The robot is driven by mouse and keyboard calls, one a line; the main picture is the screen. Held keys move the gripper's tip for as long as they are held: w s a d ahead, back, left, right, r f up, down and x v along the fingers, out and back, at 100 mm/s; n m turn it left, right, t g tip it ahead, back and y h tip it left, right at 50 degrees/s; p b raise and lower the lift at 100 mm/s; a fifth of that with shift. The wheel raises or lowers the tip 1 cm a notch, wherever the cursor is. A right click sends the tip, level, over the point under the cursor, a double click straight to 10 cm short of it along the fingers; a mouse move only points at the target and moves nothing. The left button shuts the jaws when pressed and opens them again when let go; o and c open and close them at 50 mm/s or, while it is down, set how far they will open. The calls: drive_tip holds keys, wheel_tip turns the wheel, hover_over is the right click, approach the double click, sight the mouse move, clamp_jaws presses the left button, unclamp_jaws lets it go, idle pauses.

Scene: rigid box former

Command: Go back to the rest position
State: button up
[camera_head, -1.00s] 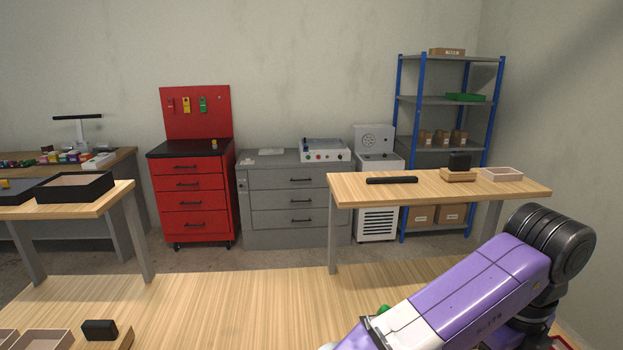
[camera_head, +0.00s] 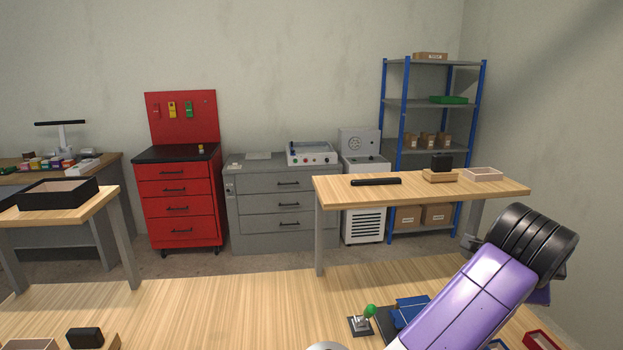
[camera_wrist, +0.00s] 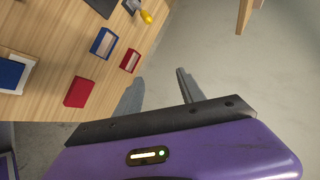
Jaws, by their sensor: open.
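My gripper (camera_wrist: 160,88) is seen in the wrist view, with its two grey fingers spread apart and nothing between them. It hangs over the grey floor beside the edge of the wooden bench (camera_wrist: 45,55). In the head view my purple arm crosses the lower right, and the gripper itself is not visible there.
On the near bench (camera_head: 215,305) are a green-knobbed lever device (camera_head: 360,322), a blue item (camera_head: 408,308) and a red tray (camera_head: 540,340). The wrist view shows a red block (camera_wrist: 81,92). A second wooden table (camera_head: 420,190) stands behind. Bare floor lies right of the bench.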

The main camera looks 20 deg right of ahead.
drive_tip(key=w+r+n+t+h, duration=0.25)
drive_tip(key=r+n+h, duration=0.2)
drive_tip(key=r, duration=0.25)
drive_tip(key=w+r+n+t+h, duration=0.2)
drive_tip(key=r+n+t+h, duration=0.15)
drive_tip(key=r+n, duration=0.25)
drive_tip(key=w+a+f+n+t+y, duration=0.15)
drive_tip(key=a+n+t+y, duration=0.25)
drive_tip(key=a+n+t, duration=0.4)
drive_tip(key=w+a+f+n+t+y, duration=0.1)
drive_tip(key=a+f+n+t+y, duration=0.3)
drive_tip(key=a+n, duration=0.4)
drive_tip(key=s+a+f+n+y, duration=0.5)
drive_tip(key=s+a+f+y, duration=0.55)
drive_tip(key=a+f, duration=0.2)
drive_tip(key=s+a+f+m+g, duration=0.1)
drive_tip(key=s+a+f+g, duration=0.2)
drive_tip(key=s+f, duration=0.3)
drive_tip(key=s+a+f+m+g, duration=0.2)
drive_tip(key=s+f, duration=0.4)
drive_tip(key=s, duration=0.7)
drive_tip(key=shift+s+a+f+g+h, duration=0.15)
drive_tip(key=shift+s+a+g+h, duration=0.25)
drive_tip(key=shift+a+g, duration=0.25)
